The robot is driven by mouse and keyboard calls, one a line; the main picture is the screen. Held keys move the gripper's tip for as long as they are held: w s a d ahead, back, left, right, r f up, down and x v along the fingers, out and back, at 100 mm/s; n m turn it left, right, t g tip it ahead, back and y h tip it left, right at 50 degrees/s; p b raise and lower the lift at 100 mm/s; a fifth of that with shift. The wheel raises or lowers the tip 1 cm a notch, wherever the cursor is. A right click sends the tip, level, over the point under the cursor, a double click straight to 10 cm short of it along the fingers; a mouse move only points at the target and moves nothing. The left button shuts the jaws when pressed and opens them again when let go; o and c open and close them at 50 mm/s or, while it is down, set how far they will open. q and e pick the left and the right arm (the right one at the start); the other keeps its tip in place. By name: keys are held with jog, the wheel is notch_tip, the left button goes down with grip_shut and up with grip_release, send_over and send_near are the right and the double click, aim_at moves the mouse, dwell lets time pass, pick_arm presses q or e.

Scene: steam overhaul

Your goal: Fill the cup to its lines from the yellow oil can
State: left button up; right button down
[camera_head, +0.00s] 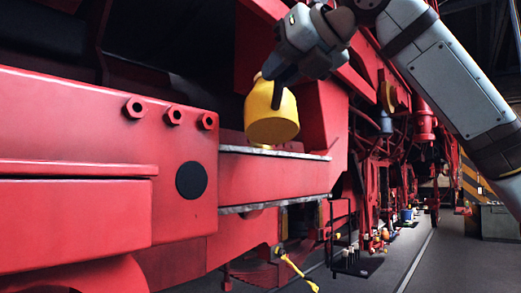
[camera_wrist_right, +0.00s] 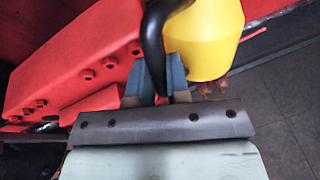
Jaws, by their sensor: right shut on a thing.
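The yellow oil can (camera_head: 272,117) hangs in my right gripper (camera_head: 281,85), above a ledge on the red locomotive frame. In the right wrist view the yellow can (camera_wrist_right: 213,42) fills the top right, and its black handle (camera_wrist_right: 155,50) runs down between the blue-grey fingers of the right gripper (camera_wrist_right: 163,78). The gripper is shut on that handle. The can looks tilted in the head view. Its spout is not clearly seen. I cannot make out the cup or its lines in either view. My left gripper is not in view.
The red frame (camera_head: 80,130) with hex nuts fills the left. A red ledge with a pale metal edge (camera_head: 275,152) lies under the can. Red beams stand close behind. Open grey floor (camera_head: 450,262) runs along the right; tools lie on a dark mat (camera_head: 357,266).

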aim_at(275, 116)
notch_tip(275, 116, down, 2)
jog(key=shift+w+d+f+t+b, duration=0.1)
jog(key=shift+d+t+b, duration=0.05)
jog(key=shift+t+b, duration=0.25)
jog(key=f+n+t+y+b, duration=0.1)
jog(key=f+b, duration=0.1)
jog(key=w+f+n+t+b, duration=0.1)
jog(key=f+b, duration=0.1)
jog(key=shift+w+f+t+y, duration=0.15)
jog(key=shift+f+t+y, duration=0.15)
jog(key=shift+y, duration=0.1)
jog(key=shift+w+f, duration=0.1)
jog(key=shift+w, duration=0.1)
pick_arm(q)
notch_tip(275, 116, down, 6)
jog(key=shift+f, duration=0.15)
pick_arm(e)
jog(key=shift+s+a+r, duration=0.2)
